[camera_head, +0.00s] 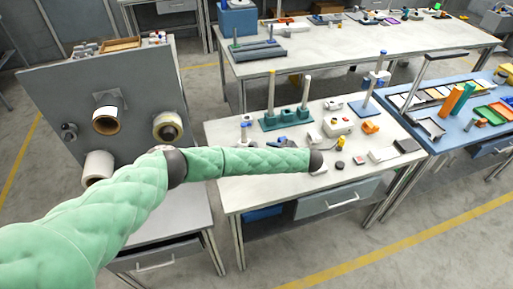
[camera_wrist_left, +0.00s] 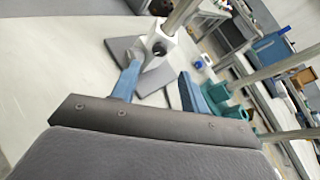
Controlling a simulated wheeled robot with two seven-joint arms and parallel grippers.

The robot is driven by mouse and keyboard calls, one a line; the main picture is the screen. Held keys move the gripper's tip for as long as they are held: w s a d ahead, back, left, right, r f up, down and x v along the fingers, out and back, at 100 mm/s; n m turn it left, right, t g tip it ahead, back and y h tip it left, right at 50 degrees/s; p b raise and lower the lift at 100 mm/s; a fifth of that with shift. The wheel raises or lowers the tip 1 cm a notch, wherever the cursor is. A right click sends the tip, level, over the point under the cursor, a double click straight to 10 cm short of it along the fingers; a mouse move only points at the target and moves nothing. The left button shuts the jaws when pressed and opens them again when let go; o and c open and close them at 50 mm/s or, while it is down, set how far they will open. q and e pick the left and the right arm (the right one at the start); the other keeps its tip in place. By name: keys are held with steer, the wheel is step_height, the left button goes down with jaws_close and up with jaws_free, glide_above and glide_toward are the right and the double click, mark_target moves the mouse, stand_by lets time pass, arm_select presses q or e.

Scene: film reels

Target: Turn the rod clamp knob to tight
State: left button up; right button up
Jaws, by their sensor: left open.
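In the left wrist view, a white rod clamp block (camera_wrist_left: 152,38) sits on a silver rod (camera_wrist_left: 183,14) above a flat grey base (camera_wrist_left: 122,47). A dark round spot shows on the clamp's face; I cannot tell whether it is the knob or a hole. My left gripper (camera_wrist_left: 160,78) is open, its two blue fingers apart and nothing seen held. The clamp is beyond the fingertips, nearer the left finger; contact cannot be told. In the head view, my green left arm reaches over the near table and hides part of it. My right gripper is not in view.
A teal holder with upright rods (camera_head: 287,121) stands at the table's back; it also shows near the right finger (camera_wrist_left: 240,118). A blue-based stand (camera_head: 366,108) and small parts crowd the right side. A grey panel with reels (camera_head: 60,92) stands left.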

arm_select(q)
steer(key=p+x, duration=0.2)
steer(key=x, duration=0.3)
steer(key=shift+a+r, duration=0.1)
steer(key=shift+p+x, duration=0.4)
steer(key=shift+x, duration=0.5)
jaws_close()
